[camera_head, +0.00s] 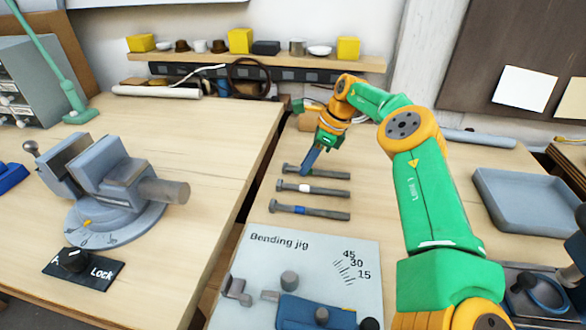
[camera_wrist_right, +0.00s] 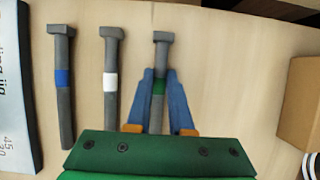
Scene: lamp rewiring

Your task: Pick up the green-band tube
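The green-band tube (camera_wrist_right: 159,87) is a grey rod with a wider head, lying on the bench as the farthest of three parallel tubes (camera_head: 330,173) in the head view. My right gripper (camera_head: 306,172) points down at it. In the right wrist view, the blue fingertips (camera_wrist_right: 160,78) sit on both sides of the tube at the green band, with no clear gap. The gripper looks shut on the tube, which shows no clear lift off the bench. The tube's lower end is hidden behind my gripper body. My left gripper is not in view.
A white-band tube (camera_head: 305,188) and a blue-band tube (camera_head: 300,209) lie nearer, parallel to it. The bending jig (camera_head: 270,262) is in front of them. A grey tray (camera_head: 535,222) is at right, a vise (camera_head: 115,185) at left. A cardboard box (camera_wrist_right: 300,105) stands beside the tubes.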

